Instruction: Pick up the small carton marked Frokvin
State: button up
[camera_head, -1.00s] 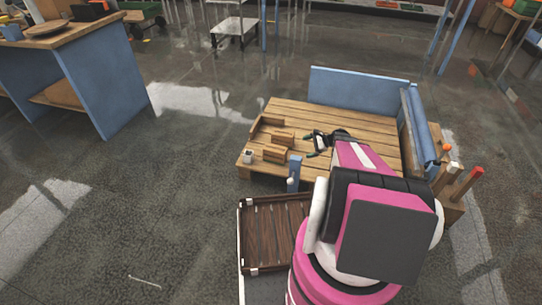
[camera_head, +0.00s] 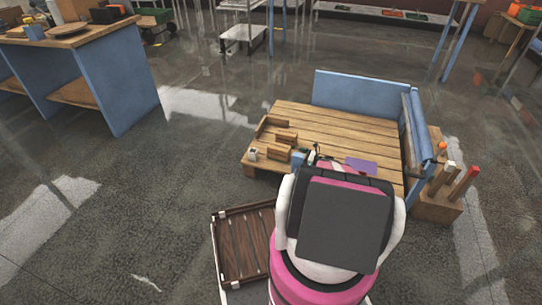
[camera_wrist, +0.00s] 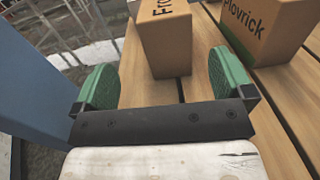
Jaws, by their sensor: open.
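The small brown carton whose visible letters read "Fro" (camera_wrist: 165,45) stands upright on the slatted wooden table, near its edge, in the wrist view. Its top and the rest of the word are cut off by the frame. My gripper (camera_wrist: 161,76) is open, its green fingers spread wide. The carton stands just beyond and between the fingertips, and nothing is held. In the head view, my gripper (camera_head: 312,157) is at the table's near side, partly hidden by my arm, beside several brown cartons (camera_head: 279,153); their lettering is too small to read.
A larger carton marked Plovrick (camera_wrist: 262,32) stands close on the right. A blue upright (camera_wrist: 38,95) is at left, beside the gripper. A small white item (camera_head: 253,154) stands at the table corner. A purple flat piece (camera_head: 361,166) lies right of my gripper. The table's back (camera_head: 335,118) is clear.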

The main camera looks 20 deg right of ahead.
aim_at(284, 149)
jog(key=x, duration=0.5)
jog(key=shift+a+r, duration=0.1)
jog(key=shift+w+d+x, duration=0.15)
jog(key=shift+x, duration=1.15)
jog(key=shift+w+d+x, duration=0.1)
jog(key=shift+w+x, duration=0.1)
jog(key=shift+x, duration=1.15)
jog(key=shift+r, duration=0.2)
jog(key=c, duration=1.2)
jog(key=shift+c, duration=0.5)
jog(key=shift+r, duration=0.1)
